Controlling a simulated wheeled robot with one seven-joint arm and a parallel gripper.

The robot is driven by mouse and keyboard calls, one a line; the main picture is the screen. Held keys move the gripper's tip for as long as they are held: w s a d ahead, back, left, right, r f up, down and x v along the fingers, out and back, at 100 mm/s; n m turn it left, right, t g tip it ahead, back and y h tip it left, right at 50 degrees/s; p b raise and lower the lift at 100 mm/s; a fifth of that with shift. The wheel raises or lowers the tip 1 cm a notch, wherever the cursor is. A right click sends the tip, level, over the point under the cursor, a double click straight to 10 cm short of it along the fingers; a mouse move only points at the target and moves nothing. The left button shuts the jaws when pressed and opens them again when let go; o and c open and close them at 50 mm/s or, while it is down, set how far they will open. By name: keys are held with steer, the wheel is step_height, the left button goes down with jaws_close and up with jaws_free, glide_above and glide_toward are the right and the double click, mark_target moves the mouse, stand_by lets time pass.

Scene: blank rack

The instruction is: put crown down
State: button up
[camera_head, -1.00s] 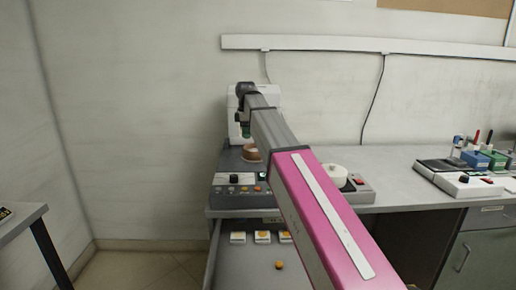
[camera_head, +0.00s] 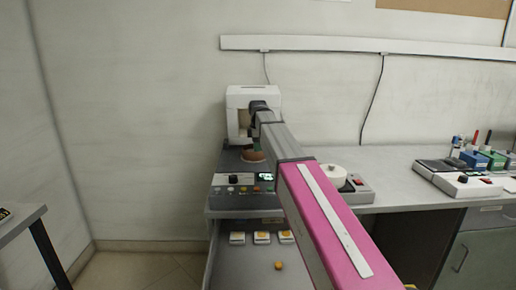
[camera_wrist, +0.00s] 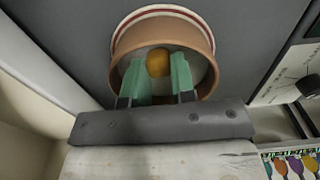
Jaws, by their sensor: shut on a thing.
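My gripper (camera_wrist: 158,80) has two teal fingertips, closed on a small golden-orange crown (camera_wrist: 158,62) between them. In the wrist view the fingertips and crown lie within the rim of a round tan dish (camera_wrist: 201,38) with a pale inside. I cannot tell whether the crown touches the dish's floor. In the head view the brownish dish (camera_head: 249,156) sits on the grey unit in front of a white machine (camera_head: 238,96). My arm hides the crown there.
A control panel (camera_head: 230,190) with knob and buttons fronts the dish. Below, an open drawer (camera_head: 240,267) holds white squares with yellow pieces (camera_head: 262,238) and a loose golden piece (camera_head: 279,265). Right, a device with a white round top (camera_head: 326,172) stands on the bench.

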steer(key=o, duration=0.6)
steer(key=shift+f, duration=0.15)
step_height(320, 180, up, 12)
steer(key=shift+r, duration=0.15)
stand_by(0.4)
